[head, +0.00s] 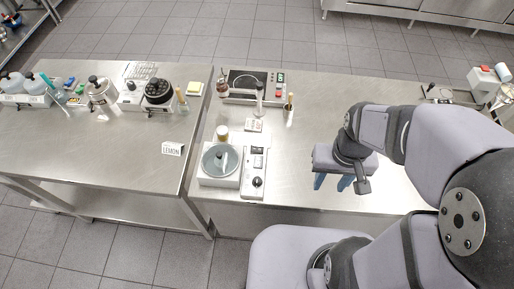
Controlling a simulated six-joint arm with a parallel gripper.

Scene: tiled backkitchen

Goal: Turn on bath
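The bath appears to be the white unit (207,181) with a round, dark glass-like lid (220,160), near the front left of the right-hand steel table. A white control panel (257,162) stands along its right side, with a dark round knob (257,182) near its front end. The knob's setting is too small to read. My gripper (333,183) is to the right of the bath, apart from it, with its blue fingers pointing down over the table's front part. The fingers are spread with nothing seen between them.
A small amber-lidded jar (222,132) stands just behind the bath. A hotplate-like device (248,82) and a cup with sticks (289,112) stand further back. A LEMON card (172,149) stands on the left table (90,155). Bare steel lies between the bath and my gripper.

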